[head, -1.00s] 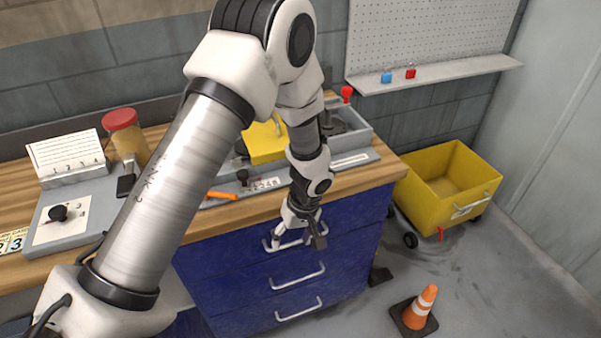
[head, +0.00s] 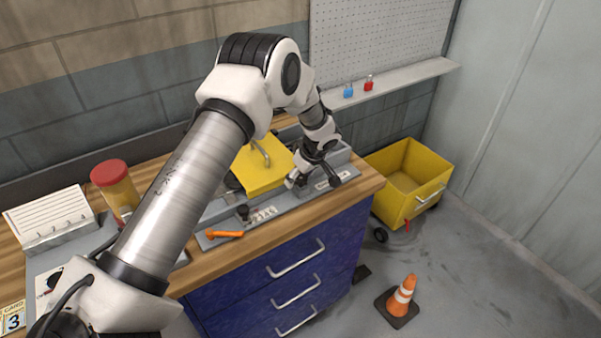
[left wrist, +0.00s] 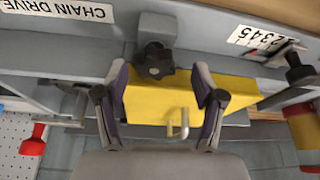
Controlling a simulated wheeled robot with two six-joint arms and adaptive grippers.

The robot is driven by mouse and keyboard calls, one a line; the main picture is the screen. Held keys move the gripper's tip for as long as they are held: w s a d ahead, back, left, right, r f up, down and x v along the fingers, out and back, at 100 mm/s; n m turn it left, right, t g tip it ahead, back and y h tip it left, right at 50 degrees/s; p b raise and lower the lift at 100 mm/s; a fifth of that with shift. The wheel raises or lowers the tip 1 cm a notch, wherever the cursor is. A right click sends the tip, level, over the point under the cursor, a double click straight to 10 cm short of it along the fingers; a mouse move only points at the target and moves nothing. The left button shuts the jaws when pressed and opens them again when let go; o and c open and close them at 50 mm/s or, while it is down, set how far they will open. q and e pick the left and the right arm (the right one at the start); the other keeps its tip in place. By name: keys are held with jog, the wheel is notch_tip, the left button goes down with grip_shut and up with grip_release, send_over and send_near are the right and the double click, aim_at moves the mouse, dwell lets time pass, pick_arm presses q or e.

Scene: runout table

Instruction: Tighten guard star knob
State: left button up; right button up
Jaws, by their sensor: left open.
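The dark star knob (left wrist: 155,62) sits on a grey bracket at the front edge of the yellow guard (left wrist: 165,102) in the left wrist view. My left gripper (left wrist: 161,78) is open, with one finger on each side of the knob; I see no clear contact. In the head view my left gripper (head: 314,182) is over the front of the grey machine, at the right end of the yellow guard (head: 258,172). There the gripper hides the star knob. My right gripper is not in view.
A second black knob (head: 243,213) stands by the number strip, near an orange-handled tool (head: 224,234). A red-lidded jar (head: 115,185) and a card holder (head: 50,220) are at left. A yellow cart (head: 408,180) and cone (head: 402,295) stand on the floor.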

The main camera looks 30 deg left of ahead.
pick_arm(q)
jog(key=shift+w+d, duration=0.1)
jog(key=shift+d, duration=0.1)
jog(key=shift+w+d, duration=0.2)
jog(key=shift+c, duration=1.3)
jog(key=shift+d, duration=0.15)
jog(key=c, duration=0.6)
jog(key=shift+c, duration=1.4)
jog(key=shift+s, duration=0.1)
jog(key=m+b, duration=0.1)
jog(key=b, duration=0.1)
jog(key=m+t+b, duration=0.1)
jog(key=b, duration=0.1)
jog(key=m+b, duration=0.1)
jog(key=b, duration=0.1)
jog(key=shift+s+a+f+m, duration=0.1)
jog(key=shift+a+f+m, duration=0.15)
jog(key=shift+m, duration=0.15)
jog(key=shift+r+m+t+h, duration=0.2)
jog(key=shift+m+t+h, duration=0.1)
jog(key=shift+r, duration=0.2)
jog(key=o, duration=0.9)
jog(key=shift+o, duration=1.2)
jog(key=shift+f, duration=0.1)
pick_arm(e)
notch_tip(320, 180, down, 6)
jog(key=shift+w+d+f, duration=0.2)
